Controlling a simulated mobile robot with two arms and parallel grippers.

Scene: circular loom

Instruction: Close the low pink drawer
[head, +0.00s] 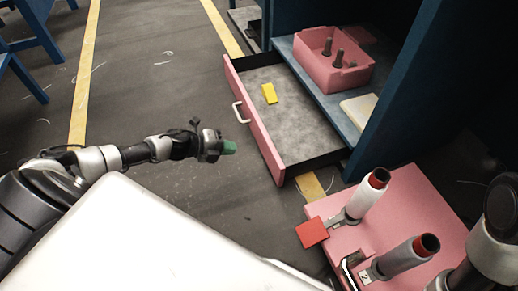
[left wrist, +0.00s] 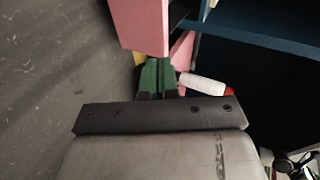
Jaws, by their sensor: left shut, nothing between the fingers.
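The low pink drawer (head: 261,135) stands pulled out from the blue cabinet in the head view. It has a white handle (head: 240,113) on its front, and a yellow block (head: 269,93) lies inside on its grey floor. My left gripper (head: 229,147) is shut and empty, in front of the drawer and a little below the handle in the picture. In the left wrist view its green fingertips (left wrist: 158,77) are together, with the pink drawer front (left wrist: 139,25) just beyond them. I cannot tell whether they touch it. My right gripper cannot be made out.
A pink bin (head: 332,70) with grey pegs sits on the shelf above the drawer. A pink board (head: 405,215) with two red-topped spools and a red square (head: 312,232) is at the lower right. Another drawer (head: 246,28) is open farther back. Floor left of the drawer is clear.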

